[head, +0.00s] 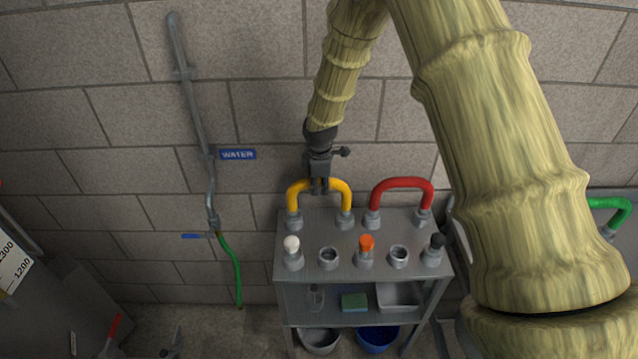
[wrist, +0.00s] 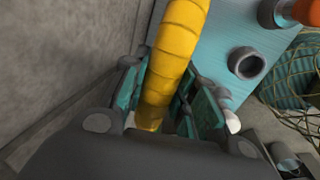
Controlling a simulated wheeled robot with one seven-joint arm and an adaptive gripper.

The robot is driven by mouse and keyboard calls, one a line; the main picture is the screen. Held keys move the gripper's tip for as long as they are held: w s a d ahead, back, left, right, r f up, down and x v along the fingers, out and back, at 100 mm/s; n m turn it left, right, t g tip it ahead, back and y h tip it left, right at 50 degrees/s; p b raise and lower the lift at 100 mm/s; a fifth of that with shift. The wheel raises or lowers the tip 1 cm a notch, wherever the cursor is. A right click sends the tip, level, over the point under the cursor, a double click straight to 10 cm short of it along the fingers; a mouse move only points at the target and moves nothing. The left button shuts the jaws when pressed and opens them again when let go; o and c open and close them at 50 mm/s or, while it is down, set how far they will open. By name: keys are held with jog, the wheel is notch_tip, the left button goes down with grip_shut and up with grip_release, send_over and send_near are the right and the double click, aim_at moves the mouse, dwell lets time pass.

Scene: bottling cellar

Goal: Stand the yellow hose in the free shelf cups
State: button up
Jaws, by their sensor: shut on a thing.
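The yellow hose (head: 333,184) stands as an upright arch at the back left of the shelf top (head: 313,225). Its two ends meet grey fittings, left (head: 294,219) and right (head: 345,219); I cannot tell how deep the ends sit. My gripper (head: 320,188) is above the shelf, shut on the top of the arch. In the wrist view the yellow hose (wrist: 180,45) runs between the teal-padded fingers (wrist: 165,110). Two front-row cups look empty, one left of centre (head: 328,258) and one right of centre (head: 398,257).
A red hose (head: 402,182) arches close to the right. White (head: 291,243), orange (head: 366,242) and black (head: 437,240) tops stand in the front row. The block wall is close behind. A green water hose (head: 232,262) hangs left; another green hose (head: 611,203) is far right.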

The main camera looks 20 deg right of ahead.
jog(key=o, duration=1.1)
